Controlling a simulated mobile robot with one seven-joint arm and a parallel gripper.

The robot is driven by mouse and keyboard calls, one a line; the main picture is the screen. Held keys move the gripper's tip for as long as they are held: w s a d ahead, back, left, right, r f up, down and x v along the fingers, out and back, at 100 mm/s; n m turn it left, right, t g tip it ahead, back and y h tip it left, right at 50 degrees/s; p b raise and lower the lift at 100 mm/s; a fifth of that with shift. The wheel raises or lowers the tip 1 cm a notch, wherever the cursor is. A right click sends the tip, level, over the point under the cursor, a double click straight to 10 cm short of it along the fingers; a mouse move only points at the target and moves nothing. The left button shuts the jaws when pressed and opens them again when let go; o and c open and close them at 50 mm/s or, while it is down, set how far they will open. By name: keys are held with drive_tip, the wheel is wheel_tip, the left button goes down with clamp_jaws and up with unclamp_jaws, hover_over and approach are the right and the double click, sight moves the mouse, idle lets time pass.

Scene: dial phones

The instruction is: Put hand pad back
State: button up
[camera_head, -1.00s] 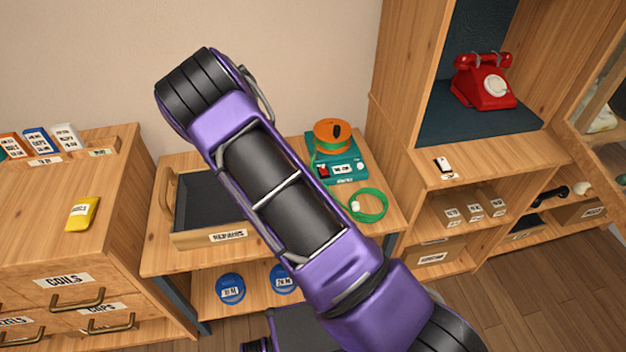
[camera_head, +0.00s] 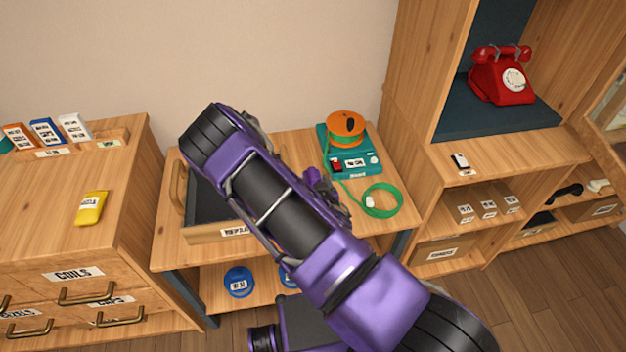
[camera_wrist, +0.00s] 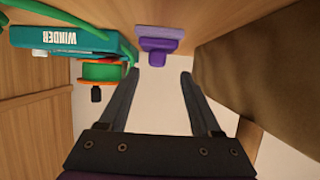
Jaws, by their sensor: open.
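My gripper (camera_wrist: 158,74) is open and empty in the wrist view, its two dark fingers apart. A two-tone purple piece (camera_wrist: 158,42) sits against the wooden bench top, ahead of the fingertips and roughly in line with the gap between them. It may be the hand pad, but I see no label on it. It appears apart from the fingers. In the head view my arm hides most of the gripper. A small purple shape (camera_head: 320,186) shows past the arm's edge there; I cannot tell whether it is the pad or part of my wrist.
The teal winder (camera_head: 350,160) with its orange spool (camera_head: 345,125) stands close by on the bench, a green cable coil (camera_head: 382,201) in front. A dark-lined tray (camera_head: 215,232) lies left, partly behind my arm. A tall shelf (camera_head: 415,90) bounds the right.

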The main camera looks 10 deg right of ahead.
sight(313, 173)
drive_tip(key=shift+d+x, duration=0.15)
drive_tip(key=shift+x, duration=1.35)
drive_tip(key=shift+d+x, duration=0.1)
drive_tip(key=shift+x, duration=1.4)
drive_tip(key=shift+r, duration=0.1)
clamp_jaws()
